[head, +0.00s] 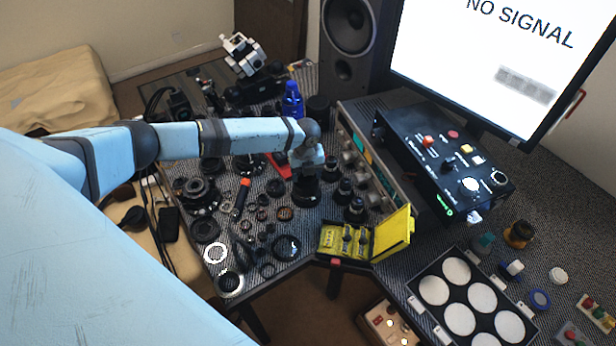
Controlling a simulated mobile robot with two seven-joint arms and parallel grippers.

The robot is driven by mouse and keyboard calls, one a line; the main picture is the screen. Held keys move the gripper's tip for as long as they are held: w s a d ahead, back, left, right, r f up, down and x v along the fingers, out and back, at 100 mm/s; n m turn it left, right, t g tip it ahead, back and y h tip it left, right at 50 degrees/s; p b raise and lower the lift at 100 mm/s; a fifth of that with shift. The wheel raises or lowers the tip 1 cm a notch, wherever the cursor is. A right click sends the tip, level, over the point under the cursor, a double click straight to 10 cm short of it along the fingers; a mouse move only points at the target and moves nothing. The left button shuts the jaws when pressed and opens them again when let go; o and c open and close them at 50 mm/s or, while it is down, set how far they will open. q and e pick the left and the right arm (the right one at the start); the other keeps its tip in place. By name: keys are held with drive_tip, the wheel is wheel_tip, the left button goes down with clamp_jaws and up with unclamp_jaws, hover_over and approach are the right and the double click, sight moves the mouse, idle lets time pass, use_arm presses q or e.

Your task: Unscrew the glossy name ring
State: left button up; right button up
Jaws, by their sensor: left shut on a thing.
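My left gripper (307,177) points down over the parts table and is shut at the top of an upright black lens barrel (306,194). The jaws hide the top of the barrel, so I cannot make out the glossy name ring there or tell exactly which part is gripped. A dark ring with a shiny rim (287,247) lies flat near the table's front edge; I cannot tell if it bears a name. My right gripper is not in view.
Many loose lens parts crowd the table around the barrel. Several small black cylinders (344,189) stand close on its right. An open yellow box (345,241) sits at the front. A blue bottle (292,101) and a speaker (349,37) stand behind. A control box (440,160) is at right.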

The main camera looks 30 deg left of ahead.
use_arm(q)
drive_tip(key=shift+r+p, duration=0.35)
drive_tip(key=shift+r, duration=0.2)
wheel_tip(320, 180, up, 4)
drive_tip(key=p, duration=0.3)
drive_tip(key=shift+f, duration=0.1)
